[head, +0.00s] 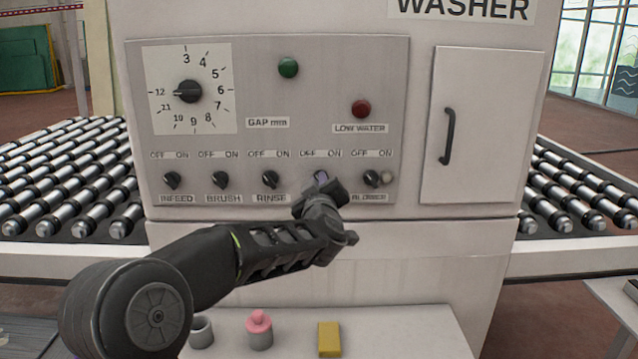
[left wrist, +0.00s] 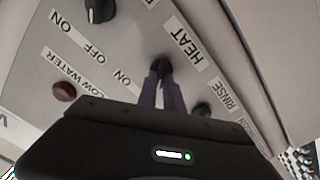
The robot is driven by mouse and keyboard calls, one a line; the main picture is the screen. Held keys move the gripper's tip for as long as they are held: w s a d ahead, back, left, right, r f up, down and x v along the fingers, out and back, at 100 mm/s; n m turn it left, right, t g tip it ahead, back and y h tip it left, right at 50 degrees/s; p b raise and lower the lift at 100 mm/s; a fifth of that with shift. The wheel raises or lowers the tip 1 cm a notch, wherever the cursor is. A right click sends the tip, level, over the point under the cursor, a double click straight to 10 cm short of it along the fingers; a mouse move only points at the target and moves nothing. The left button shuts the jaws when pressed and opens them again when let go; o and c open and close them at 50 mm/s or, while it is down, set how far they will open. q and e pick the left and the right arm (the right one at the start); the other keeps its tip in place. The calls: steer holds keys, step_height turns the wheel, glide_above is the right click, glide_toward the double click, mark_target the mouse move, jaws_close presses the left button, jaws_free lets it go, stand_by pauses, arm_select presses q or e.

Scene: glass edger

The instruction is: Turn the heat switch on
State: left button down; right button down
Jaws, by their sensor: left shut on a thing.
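The heat switch (left wrist: 160,66) is a small black knob beside the HEAT label in the left wrist view. My left gripper (left wrist: 161,84) has its two purple-grey fingers shut on this knob. In the head view my left gripper (head: 321,180) reaches up to the panel between the rinse and blower switches and covers most of the heat switch and its label. The OFF and ON marks show above it. I cannot tell which way the knob points. My right gripper is not in view.
The rinse knob (head: 270,179) and blower knob (head: 371,178) flank the gripper closely. The brush knob (head: 220,180), infeed knob (head: 172,180), gap dial (head: 188,91), green lamp (head: 288,67) and red lamp (head: 361,109) share the panel. A yellow block (head: 329,338) lies below.

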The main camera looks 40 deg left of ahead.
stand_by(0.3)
arm_select(q)
steer(key=shift+w+d+m+p, duration=0.1)
steer(key=shift+d+m+p, duration=0.05)
steer(key=shift+m+p, duration=1.95)
steer(key=shift+w+d+m+p, duration=0.1)
steer(key=shift+m+p, duration=1.45)
steer(key=shift+m, duration=1)
steer(key=shift+w+d+m+p, duration=0.1)
steer(key=shift+d+m+p, duration=0.05)
steer(key=shift+m+p, duration=1.95)
steer(key=shift+m, duration=0.35)
steer(key=c, duration=1.5)
jaws_free()
steer(key=shift+b, duration=0.3)
